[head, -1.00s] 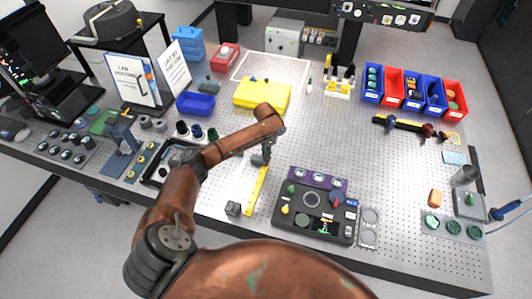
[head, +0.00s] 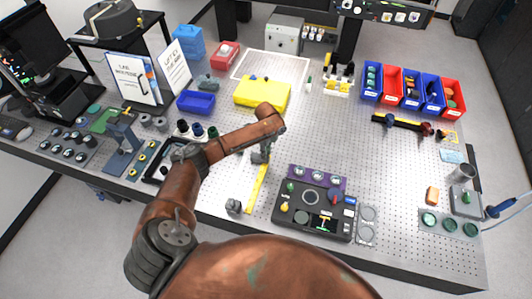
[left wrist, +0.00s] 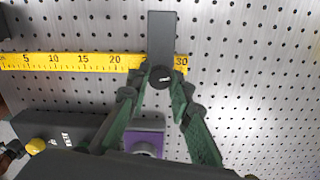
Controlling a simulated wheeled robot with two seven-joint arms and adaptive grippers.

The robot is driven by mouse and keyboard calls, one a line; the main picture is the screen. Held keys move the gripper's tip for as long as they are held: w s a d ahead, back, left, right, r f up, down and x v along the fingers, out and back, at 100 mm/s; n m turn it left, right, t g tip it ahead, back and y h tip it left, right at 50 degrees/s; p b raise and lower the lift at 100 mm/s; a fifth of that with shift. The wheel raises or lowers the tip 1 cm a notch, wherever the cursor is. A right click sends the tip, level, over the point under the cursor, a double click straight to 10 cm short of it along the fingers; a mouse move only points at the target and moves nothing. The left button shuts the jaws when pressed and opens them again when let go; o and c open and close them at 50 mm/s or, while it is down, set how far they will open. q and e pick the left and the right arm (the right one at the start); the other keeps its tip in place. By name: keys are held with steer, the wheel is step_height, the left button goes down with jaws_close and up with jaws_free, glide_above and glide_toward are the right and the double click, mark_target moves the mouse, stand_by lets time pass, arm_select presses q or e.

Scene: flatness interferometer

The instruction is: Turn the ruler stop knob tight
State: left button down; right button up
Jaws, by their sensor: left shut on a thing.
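The yellow ruler (head: 257,190) lies on the perforated table, and in the left wrist view (left wrist: 85,63) it runs across with its scale reading up to 30. A dark grey stop block (left wrist: 162,28) crosses the ruler near the 30 end. Its round black knob (left wrist: 160,77) sits at the ruler's lower edge in that view. My left gripper (left wrist: 160,84) has its green fingers closed together on the knob. In the head view my left gripper (head: 262,156) is small at the ruler's far end, and the knob cannot be made out there. My right gripper is not in view.
A dark control box (head: 315,213) with knobs stands right of the ruler. A small grey block (head: 233,206) is at its near end. A yellow tray (head: 262,94) and a blue bin (head: 196,102) lie behind.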

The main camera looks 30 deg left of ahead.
arm_select(q)
steer(key=shift+m, duration=1.1)
steer(key=c, duration=1.7)
jaws_free()
steer(key=shift+c, duration=0.2)
step_height(320, 180, up, 12)
steer(key=shift+w, duration=0.1)
